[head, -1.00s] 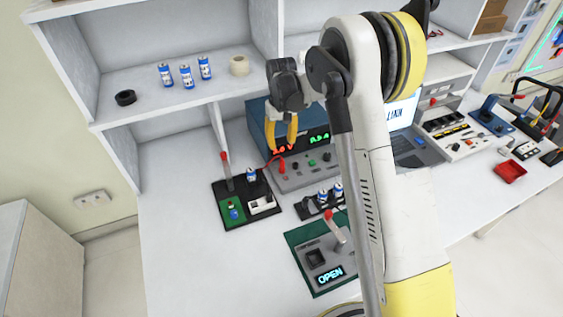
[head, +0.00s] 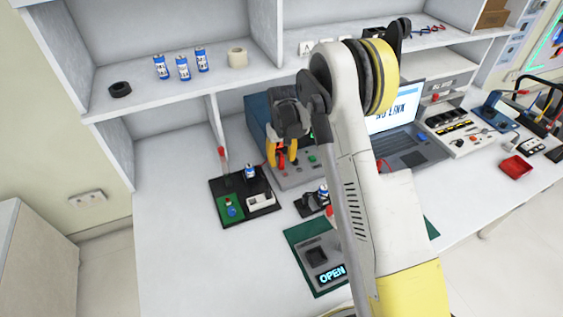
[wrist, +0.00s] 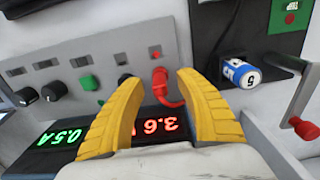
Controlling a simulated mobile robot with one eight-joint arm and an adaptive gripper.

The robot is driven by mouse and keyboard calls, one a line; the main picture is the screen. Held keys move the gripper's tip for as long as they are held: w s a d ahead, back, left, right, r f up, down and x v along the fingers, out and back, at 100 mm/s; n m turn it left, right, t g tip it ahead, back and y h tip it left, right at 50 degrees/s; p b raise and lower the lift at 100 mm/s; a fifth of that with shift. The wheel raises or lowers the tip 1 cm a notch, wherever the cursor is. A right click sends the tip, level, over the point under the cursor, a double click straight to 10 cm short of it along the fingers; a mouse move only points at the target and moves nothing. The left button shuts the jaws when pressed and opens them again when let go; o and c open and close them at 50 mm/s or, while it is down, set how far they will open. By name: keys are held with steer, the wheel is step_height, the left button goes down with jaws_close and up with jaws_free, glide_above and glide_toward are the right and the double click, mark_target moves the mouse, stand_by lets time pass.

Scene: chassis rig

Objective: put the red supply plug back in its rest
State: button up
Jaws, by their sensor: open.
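My gripper (head: 282,156) is open in front of the power supply (head: 258,121) at the back of the bench. In the wrist view its two yellow fingers (wrist: 158,80) stand apart, one on each side of the red plug (wrist: 160,78). The plug is at the supply's front panel, and a red lead curves from it down to the right. I cannot tell whether the plug sits in a socket or a rest. The fingers do not visibly press on it. In the head view the fingers largely hide it.
A black board (head: 258,205) with a blue-and-white cell and an upright red-tipped lever stands left of the supply. In front, a green-based unit (head: 299,248) shows "OPEN". A laptop (head: 402,150) is to the right. Bench space at the left is clear.

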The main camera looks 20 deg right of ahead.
jaws_close()
